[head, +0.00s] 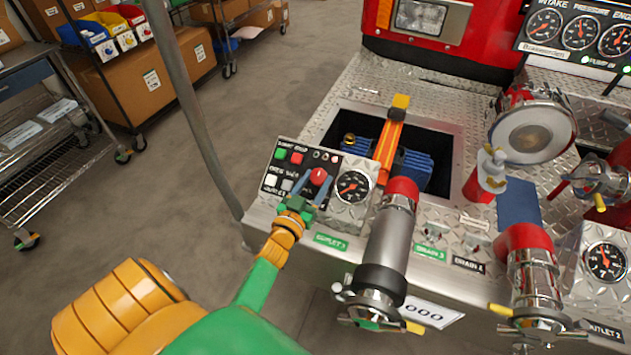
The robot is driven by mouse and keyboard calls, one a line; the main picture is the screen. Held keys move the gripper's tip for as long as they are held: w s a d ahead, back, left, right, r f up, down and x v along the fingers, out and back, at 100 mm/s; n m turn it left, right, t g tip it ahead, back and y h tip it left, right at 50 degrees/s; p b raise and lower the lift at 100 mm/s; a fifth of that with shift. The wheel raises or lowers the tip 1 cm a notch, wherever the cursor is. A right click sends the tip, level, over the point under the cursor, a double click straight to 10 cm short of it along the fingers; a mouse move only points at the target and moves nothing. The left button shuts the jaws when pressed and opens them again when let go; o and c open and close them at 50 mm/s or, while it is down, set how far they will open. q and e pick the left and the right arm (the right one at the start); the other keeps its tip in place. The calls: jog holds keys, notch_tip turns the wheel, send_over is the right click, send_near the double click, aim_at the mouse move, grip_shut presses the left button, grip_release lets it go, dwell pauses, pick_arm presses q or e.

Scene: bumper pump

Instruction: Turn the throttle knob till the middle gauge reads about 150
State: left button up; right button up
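The red throttle knob (318,175) sits on a small control panel (272,186) with coloured buttons, at the centre of the head view. The middle gauge (580,33), labelled PRESSURE, is on the dark panel at the top right, between the INTAKE gauge (544,25) and the partly cut-off ENGINE gauge (615,40). Its needle is too small to read. My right gripper is not in view.
A round gauge (353,187) stands right of the control panel. A silver pipe with a red collar (392,230) and an orange bar (390,145) are close by. A grey pole (190,100) rises at the left. Carts and boxes stand further left, with clear floor between.

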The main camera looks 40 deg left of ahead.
pick_arm(q)
grip_shut()
jog(key=shift+m+h, duration=0.3)
jog(key=shift+a+m+h+p, duration=0.2)
jog(key=shift+m+h+p, duration=0.15)
jog(key=shift+m+h, duration=0.8)
jog(key=shift+a+m+g+h, duration=0.15)
jog(key=shift+m+g+h, duration=0.05)
jog(key=shift+m+h, duration=0.95)
jog(key=shift+a+m+g+h, duration=0.1)
jog(key=shift+m+g+h, duration=0.1)
jog(key=shift+m+h, duration=0.9)
jog(key=shift+r+m+b, duration=0.1)
jog(key=shift+m+b, duration=0.2)
jog(key=o, duration=0.7)
grip_release()
jog(key=shift+c, duration=0.2)
